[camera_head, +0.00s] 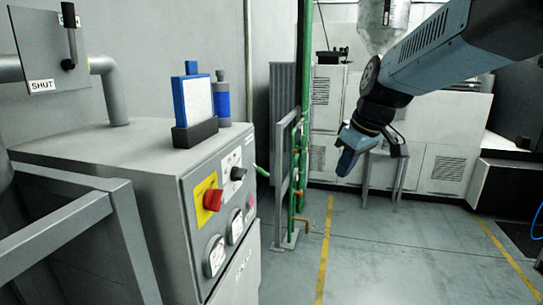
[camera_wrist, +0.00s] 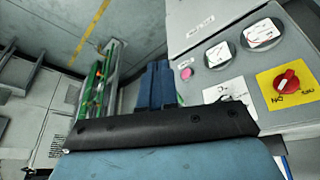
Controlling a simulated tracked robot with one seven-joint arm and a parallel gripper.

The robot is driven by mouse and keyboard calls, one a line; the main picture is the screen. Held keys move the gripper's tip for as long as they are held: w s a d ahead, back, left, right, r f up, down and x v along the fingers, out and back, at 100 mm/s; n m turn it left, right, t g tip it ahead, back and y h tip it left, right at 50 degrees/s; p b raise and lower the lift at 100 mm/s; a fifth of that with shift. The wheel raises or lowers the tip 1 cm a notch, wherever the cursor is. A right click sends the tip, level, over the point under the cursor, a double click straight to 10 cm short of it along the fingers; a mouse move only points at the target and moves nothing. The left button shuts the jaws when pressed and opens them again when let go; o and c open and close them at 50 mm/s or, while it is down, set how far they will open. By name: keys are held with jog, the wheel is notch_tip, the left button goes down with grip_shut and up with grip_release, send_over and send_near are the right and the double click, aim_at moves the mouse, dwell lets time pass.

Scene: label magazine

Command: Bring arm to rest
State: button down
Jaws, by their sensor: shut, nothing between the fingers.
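My gripper (camera_head: 346,161) hangs at the end of my blue-grey arm, in the air over the floor to the right of the control cabinet in the head view. Its fingers are blue, shut together and empty. In the wrist view my gripper (camera_wrist: 158,82) points toward the gap between the cabinet and the green pipes. Nothing touches it in either view.
A grey control cabinet (camera_head: 120,165) with a red knob (camera_head: 213,199) stands at left, with a blue-and-white block in a black holder (camera_head: 195,132) on top. Green pipes (camera_head: 298,150) and a grey rail stand mid-view. Pale machines (camera_head: 450,130) line the back. The floor (camera_head: 400,250) at right is clear.

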jog(key=s+d+m+t+h, duration=0.1)
jog(key=s+d+m, duration=0.2)
jog(key=s, duration=0.5)
jog(key=s+d+f+m+t+h, duration=0.1)
jog(key=s+d+m, duration=0.2)
jog(key=s+m, duration=0.2)
jog(key=s, duration=0.3)
jog(key=shift+d+f, duration=0.25)
jog(key=shift+f, duration=0.05)
